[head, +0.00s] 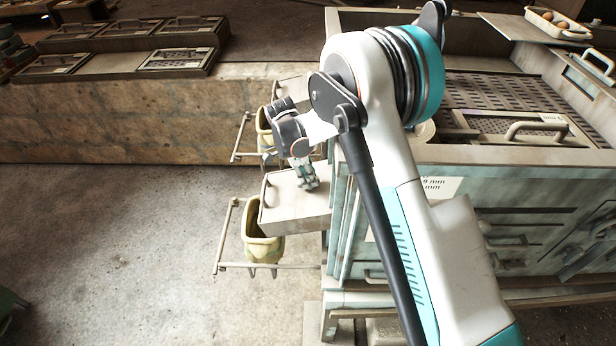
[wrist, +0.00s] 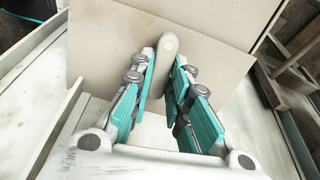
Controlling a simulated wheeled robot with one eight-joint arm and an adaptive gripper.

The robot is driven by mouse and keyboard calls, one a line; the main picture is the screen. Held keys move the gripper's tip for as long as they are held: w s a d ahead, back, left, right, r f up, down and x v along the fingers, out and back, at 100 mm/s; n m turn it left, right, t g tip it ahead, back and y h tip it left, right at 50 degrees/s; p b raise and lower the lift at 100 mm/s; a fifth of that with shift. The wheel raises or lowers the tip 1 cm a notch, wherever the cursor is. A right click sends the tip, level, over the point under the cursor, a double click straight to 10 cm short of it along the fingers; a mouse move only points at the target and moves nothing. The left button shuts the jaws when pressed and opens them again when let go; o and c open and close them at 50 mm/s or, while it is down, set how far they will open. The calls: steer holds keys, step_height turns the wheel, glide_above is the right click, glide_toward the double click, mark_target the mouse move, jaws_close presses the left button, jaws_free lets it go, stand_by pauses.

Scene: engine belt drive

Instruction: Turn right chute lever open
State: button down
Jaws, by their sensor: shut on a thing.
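A pale lever (wrist: 168,44) with a rounded end stands between the teal-padded fingers of my gripper (wrist: 165,68) in the wrist view. The fingers are shut on it from both sides, against a flat beige panel (wrist: 105,40). In the head view my gripper (head: 306,178) is at the top of a pale chute box (head: 297,212) on the side of the machine. The lever is hidden there behind my gripper, so its angle is hard to tell.
A yellowish bin (head: 262,245) hangs on a rail frame below the chute box, and another bin (head: 264,126) hangs farther back. The machine cabinet (head: 475,225) stands to the right, partly behind my arm. Open concrete floor (head: 120,250) lies to the left.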

steer(key=shift+m, duration=0.6)
steer(key=c, duration=1.5)
jaws_free()
steer(key=v, duration=1.2)
